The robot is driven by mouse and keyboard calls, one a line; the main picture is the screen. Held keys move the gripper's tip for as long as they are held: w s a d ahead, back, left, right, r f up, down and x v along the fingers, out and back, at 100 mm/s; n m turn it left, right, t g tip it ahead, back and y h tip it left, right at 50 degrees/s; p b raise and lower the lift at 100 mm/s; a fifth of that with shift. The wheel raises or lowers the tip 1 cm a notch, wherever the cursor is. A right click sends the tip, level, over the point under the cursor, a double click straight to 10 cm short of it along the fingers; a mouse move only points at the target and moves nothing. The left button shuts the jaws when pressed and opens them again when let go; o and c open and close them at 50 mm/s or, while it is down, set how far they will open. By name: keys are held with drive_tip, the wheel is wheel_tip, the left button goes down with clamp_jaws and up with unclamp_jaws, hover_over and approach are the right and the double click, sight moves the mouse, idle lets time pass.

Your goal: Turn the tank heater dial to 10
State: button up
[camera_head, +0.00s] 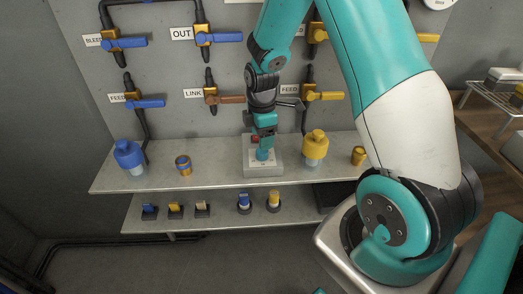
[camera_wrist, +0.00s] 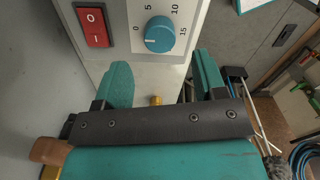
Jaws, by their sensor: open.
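The tank heater is a pale box (camera_head: 262,170) on the upper shelf in the head view. Its front panel fills the top of the wrist view, with a round blue dial (camera_wrist: 160,36) and a scale marked 0, 5, 10 and 15. The dial's light pointer line appears to point left, near the 0. A red rocker switch (camera_wrist: 94,26) sits left of the dial. My gripper (camera_wrist: 163,80) is open and empty, its two teal fingers apart and short of the dial in the picture. In the head view my gripper (camera_head: 264,143) is over the heater and hides part of it.
A yellow-capped bottle (camera_head: 315,146) stands close right of the heater. A blue-capped bottle (camera_head: 129,155) and a small can (camera_head: 183,165) stand left on the shelf (camera_head: 220,175). Valves with lever handles, including a brown one (camera_head: 231,99), line the wall behind.

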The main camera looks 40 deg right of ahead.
sight(262, 154)
wheel_tip(262, 154, down, 6)
drive_tip(key=shift+r, duration=0.1)
drive_tip(key=c, duration=0.9)
drive_tip(key=shift+c, duration=0.2)
